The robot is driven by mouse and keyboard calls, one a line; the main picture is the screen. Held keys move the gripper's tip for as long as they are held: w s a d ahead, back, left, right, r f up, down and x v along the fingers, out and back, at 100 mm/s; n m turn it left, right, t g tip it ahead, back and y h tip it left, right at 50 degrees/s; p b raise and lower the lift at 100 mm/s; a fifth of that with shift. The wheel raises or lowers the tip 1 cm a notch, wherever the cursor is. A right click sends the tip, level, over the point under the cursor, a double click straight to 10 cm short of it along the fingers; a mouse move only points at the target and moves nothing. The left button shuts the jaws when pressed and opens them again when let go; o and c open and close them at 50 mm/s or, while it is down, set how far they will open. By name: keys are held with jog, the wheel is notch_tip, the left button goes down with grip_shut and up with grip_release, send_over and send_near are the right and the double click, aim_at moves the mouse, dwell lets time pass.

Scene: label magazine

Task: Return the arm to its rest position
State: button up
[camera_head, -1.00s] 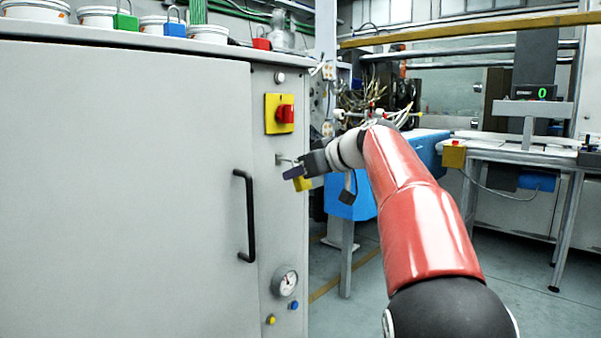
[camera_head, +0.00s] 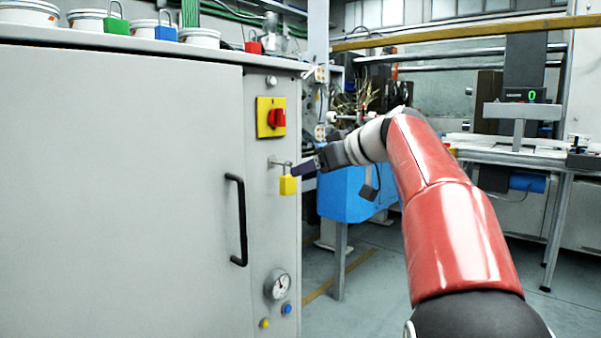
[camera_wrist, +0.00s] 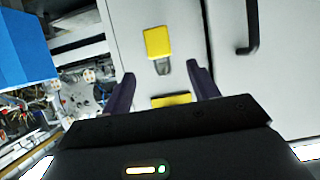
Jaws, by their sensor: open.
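My gripper (camera_head: 308,166) is just to the right of the cabinet's front, at the end of my extended red arm. In the wrist view my gripper (camera_wrist: 160,88) has its two dark fingers spread apart with nothing held between them. A yellow padlock (camera_head: 287,185) hangs from a small hasp on the cabinet's front panel, apart from the fingers. The padlock (camera_wrist: 158,42) also shows in the wrist view, ahead of the fingertips. A yellow patch between the fingers belongs to something I cannot make out.
The grey cabinet (camera_head: 120,200) has a black handle (camera_head: 237,220), a red rotary switch (camera_head: 277,118) on a yellow plate, and a gauge (camera_head: 278,285). Tubs and coloured padlocks stand on top. A blue box (camera_head: 345,195) is behind my arm. Open floor lies at the right.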

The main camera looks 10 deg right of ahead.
jog(key=s+a+f+m+g+h+p, duration=0.1)
jog(key=s+f+m+h+p, duration=0.1)
jog(key=s+f, duration=0.6)
jog(key=s+a+f+m+g+h+p, duration=0.1)
jog(key=s+f, duration=0.6)
jog(key=s, duration=0.7)
jog(key=s+a+f+m+g+h+p, duration=0.1)
jog(key=s+f+m+g+h+p, duration=0.2)
jog(key=s+f, duration=0.5)
jog(key=s+m+h+p, duration=0.1)
jog(key=s+p, duration=0.1)
jog(key=s, duration=0.1)
jog(key=shift+s+f+h, duration=0.3)
jog(key=shift+f+h, duration=0.05)
jog(key=shift+h, duration=0.05)
jog(key=shift+a, duration=0.1)
jog(key=shift+c, duration=0.2)
